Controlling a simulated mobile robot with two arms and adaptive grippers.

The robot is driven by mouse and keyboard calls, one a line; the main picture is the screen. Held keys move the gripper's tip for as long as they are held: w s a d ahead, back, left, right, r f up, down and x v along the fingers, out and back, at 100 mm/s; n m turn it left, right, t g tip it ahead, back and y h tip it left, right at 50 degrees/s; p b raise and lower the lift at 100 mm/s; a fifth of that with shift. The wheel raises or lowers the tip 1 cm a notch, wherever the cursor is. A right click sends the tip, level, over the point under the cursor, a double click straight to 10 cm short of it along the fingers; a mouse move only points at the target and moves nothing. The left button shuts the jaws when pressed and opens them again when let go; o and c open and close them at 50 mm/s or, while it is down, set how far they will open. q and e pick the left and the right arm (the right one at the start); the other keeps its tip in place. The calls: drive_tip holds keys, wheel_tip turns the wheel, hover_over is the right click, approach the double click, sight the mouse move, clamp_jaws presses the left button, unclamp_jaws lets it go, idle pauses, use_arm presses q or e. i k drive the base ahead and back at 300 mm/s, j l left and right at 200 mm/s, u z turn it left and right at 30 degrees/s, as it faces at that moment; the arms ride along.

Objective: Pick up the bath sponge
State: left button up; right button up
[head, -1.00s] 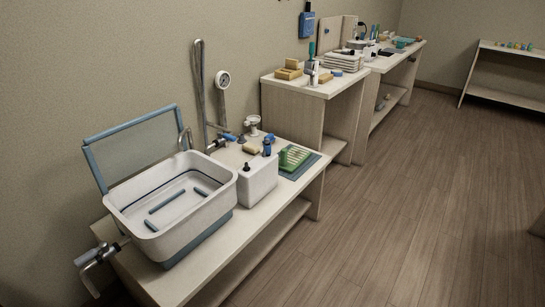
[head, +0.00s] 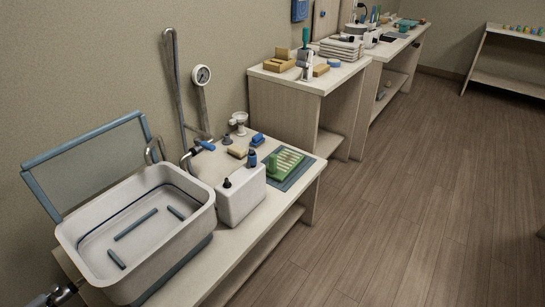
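A small tan block (head: 237,152), which looks like a sponge, lies on the low bench behind the white box. A small blue block (head: 257,139) lies just to its right and a little farther back. I cannot tell for sure which of them is the bath sponge. Neither is touched by a gripper.
A white tub (head: 187,222) with a raised framed panel (head: 90,165) fills the bench's near end. A white box (head: 240,197), a blue bottle (head: 252,159) and a green ribbed pad (head: 285,165) on a mat stand nearby. The wooden floor (head: 400,200) is clear.

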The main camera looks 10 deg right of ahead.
sight(237, 152)
drive_tip(key=u, duration=0.5)
drive_tip(key=i+l+u, duration=0.15)
drive_tip(key=l+u, duration=0.3)
drive_tip(key=l, duration=0.15)
drive_tip(key=l+u, duration=0.45)
drive_tip(key=l, duration=0.15)
drive_tip(key=l+u, duration=0.4)
drive_tip(key=l, duration=0.25)
